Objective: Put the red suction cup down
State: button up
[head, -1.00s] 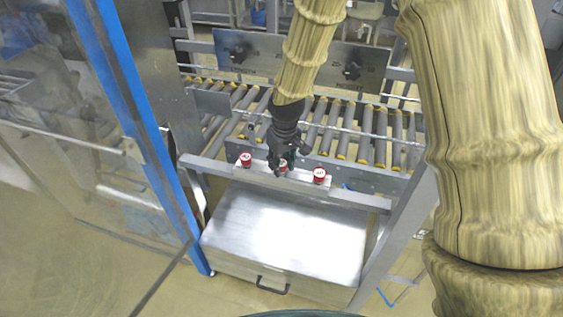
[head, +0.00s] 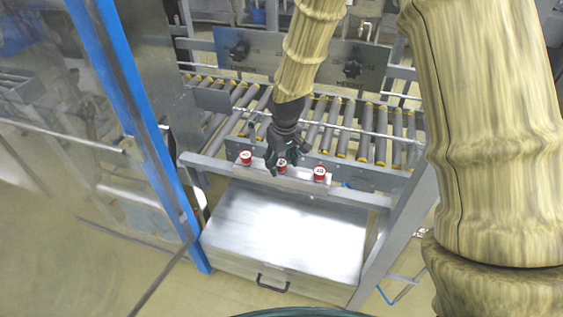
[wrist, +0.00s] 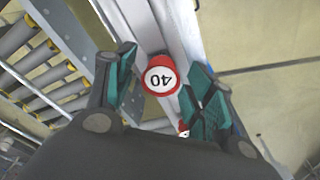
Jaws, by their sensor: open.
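Three red suction cups with white numbered tops stand on a pale ledge. The left cup (head: 245,157) and the right cup (head: 320,173) stand upright, apart from my gripper. The middle cup (head: 282,166) is partly hidden by my gripper (head: 279,170). In the wrist view, a red cup marked 40 (wrist: 160,78) lies between the spread fingers of my gripper (wrist: 159,90), with gaps to both fingers visible. Another cup (wrist: 183,131) is mostly hidden behind the right finger.
The ledge (head: 222,165) runs in front of a roller conveyor (head: 345,135). A bare metal box top (head: 285,230) lies below it. A blue-edged glass door (head: 130,100) stands at the left, and a grey post (head: 405,230) at the right.

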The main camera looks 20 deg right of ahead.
aim_at(283, 165)
notch_tip(283, 165, up, 12)
jog(key=s+b, duration=0.1)
jog(key=shift+s+d, duration=0.15)
jog(key=shift+s, duration=0.05)
dwell(0.3)
jog(key=shift+f, duration=0.1)
dwell(0.4)
